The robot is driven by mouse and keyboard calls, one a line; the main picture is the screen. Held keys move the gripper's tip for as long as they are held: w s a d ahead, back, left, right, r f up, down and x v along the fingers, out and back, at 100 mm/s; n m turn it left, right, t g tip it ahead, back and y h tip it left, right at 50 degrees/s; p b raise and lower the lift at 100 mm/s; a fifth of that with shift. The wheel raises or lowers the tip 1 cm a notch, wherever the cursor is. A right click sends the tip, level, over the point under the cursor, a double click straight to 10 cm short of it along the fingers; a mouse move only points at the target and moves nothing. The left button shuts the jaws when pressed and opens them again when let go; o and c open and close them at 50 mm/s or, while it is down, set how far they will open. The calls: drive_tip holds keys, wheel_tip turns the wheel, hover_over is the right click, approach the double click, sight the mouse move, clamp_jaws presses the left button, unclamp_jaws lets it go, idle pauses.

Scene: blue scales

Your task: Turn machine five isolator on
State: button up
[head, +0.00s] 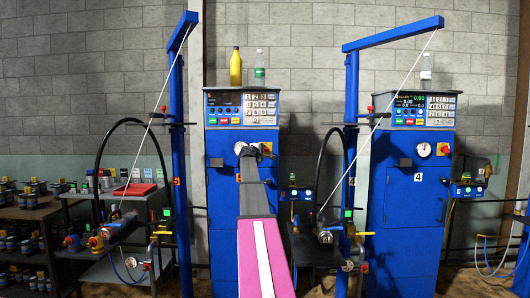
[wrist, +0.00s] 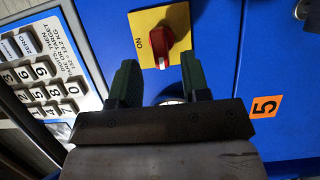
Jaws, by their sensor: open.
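The plate's "ON" lettering shows left of the knob. An orange "5" label (wrist: 265,106) is on the blue panel to the right. My gripper (wrist: 161,82) is open and empty, its two dark fingers pointing at the plate just below the knob, apart from it. In the head view my gripper (head: 256,151) hides most of the isolator.
A keypad panel (wrist: 40,75) lies left of the fingers in the wrist view. Machine four (head: 405,215), with a lit green display, stands to the right. Blue posts with arms (head: 178,150) and hoses flank machine five. Two bottles (head: 236,67) stand on its top.

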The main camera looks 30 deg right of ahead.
sight(265, 150)
drive_tip(key=x, duration=0.5)
clamp_jaws()
